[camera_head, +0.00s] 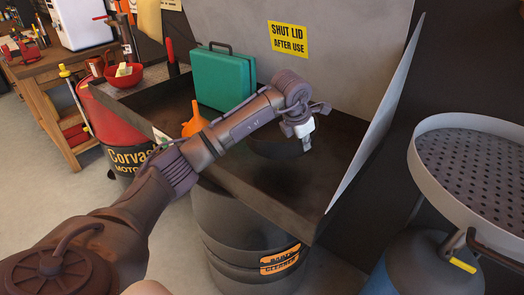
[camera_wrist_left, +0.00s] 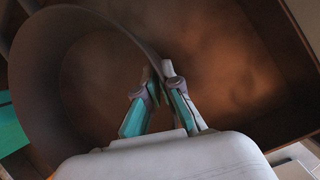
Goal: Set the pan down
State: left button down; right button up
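The pan (camera_head: 272,149) is a dark round vessel, low inside the dark basin (camera_head: 300,185) and partly hidden by my left arm. My left gripper (camera_head: 306,138) is over the basin at the pan's right side. In the left wrist view the pan's curved wall (camera_wrist_left: 38,75) fills the left half, and its rim runs between the fingertips of my left gripper (camera_wrist_left: 158,75). The fingers look closed on that rim. I cannot tell whether the pan's bottom touches the basin floor. My right gripper is not in view.
A green case (camera_head: 222,78) and an orange funnel (camera_head: 194,122) are at the basin's back left. A raised lid (camera_head: 345,50) stands behind. A red bowl (camera_head: 124,76) is at the left. A perforated round tray (camera_head: 475,165) stands right. The basin's front floor is bare.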

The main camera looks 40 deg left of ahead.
aim_at(273, 152)
pick_arm(q)
jog(key=s+a+f, duration=0.1)
jog(key=a, duration=0.1)
jog(key=s+a+f+p, duration=0.1)
jog(key=a+f, duration=0.1)
jog(key=a, duration=0.1)
jog(key=s+a+f+p, duration=0.1)
jog(key=a, duration=0.1)
jog(key=shift+s+a+f, duration=0.15)
jog(key=shift+a+f, duration=0.2)
jog(key=shift+a, duration=0.05)
jog(key=shift+a+f, duration=0.15)
jog(key=shift+a, duration=0.05)
notch_tip(273, 152, down, 3)
jog(key=shift+s+f+p, duration=0.1)
jog(key=shift+f+p, duration=0.05)
jog(key=shift+p, duration=0.7)
jog(key=shift+f, duration=0.4)
jog(key=shift+f, duration=0.1)
jog(key=c, duration=1.3)
grip_release()
